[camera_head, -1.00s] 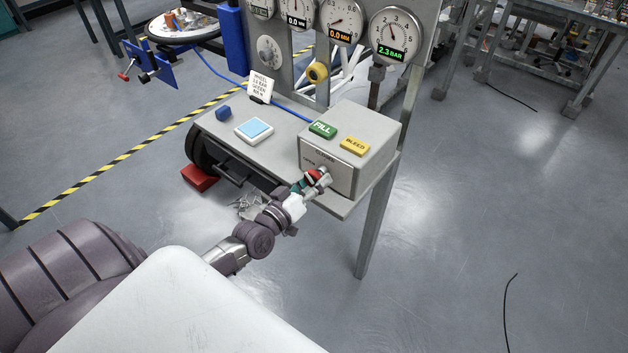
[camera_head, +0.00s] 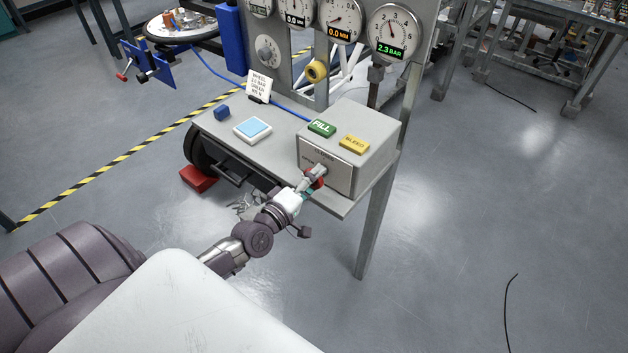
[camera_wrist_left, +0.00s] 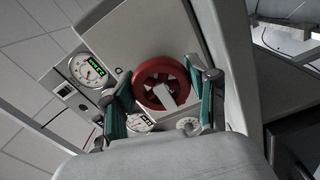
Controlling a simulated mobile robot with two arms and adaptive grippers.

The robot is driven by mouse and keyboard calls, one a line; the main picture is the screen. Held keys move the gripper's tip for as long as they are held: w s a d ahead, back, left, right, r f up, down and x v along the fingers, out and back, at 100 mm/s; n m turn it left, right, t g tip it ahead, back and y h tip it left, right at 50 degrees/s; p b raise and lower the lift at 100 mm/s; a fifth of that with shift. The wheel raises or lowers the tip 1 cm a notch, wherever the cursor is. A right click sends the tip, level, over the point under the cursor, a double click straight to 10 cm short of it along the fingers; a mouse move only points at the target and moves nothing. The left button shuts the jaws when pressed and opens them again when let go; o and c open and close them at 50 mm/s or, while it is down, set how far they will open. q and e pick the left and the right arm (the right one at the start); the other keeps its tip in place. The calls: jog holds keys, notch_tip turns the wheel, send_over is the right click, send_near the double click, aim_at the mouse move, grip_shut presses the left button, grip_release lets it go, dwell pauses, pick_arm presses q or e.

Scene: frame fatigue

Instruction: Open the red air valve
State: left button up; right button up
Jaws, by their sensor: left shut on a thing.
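The red air valve (camera_wrist_left: 158,65) is a red ring-shaped handwheel with a pale bar across its middle. It is on the front face of the grey control box (camera_head: 327,173). In the head view only a little red of the valve (camera_head: 319,182) shows behind my left gripper (camera_head: 314,178). In the left wrist view my left gripper (camera_wrist_left: 163,88) has its teal-padded fingers on either side of the wheel, shut on it. The wheel's exact turn angle is hard to tell. My right gripper is not in view.
The box carries a green FILL button (camera_head: 322,128) and a yellow BLEED button (camera_head: 354,144). A gauge (camera_head: 394,33) above reads 2.3 BAR. Floor at right is mostly clear.

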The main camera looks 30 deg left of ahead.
pick_arm(q)
jog(key=shift+n, duration=0.3)
dwell(0.4)
jog(key=o, duration=1.2)
jog(key=shift+c, duration=0.2)
jog(key=shift+s, duration=0.1)
jog(key=s+a, duration=0.1)
jog(key=s, duration=1.1)
jog(key=shift+w, duration=0.1)
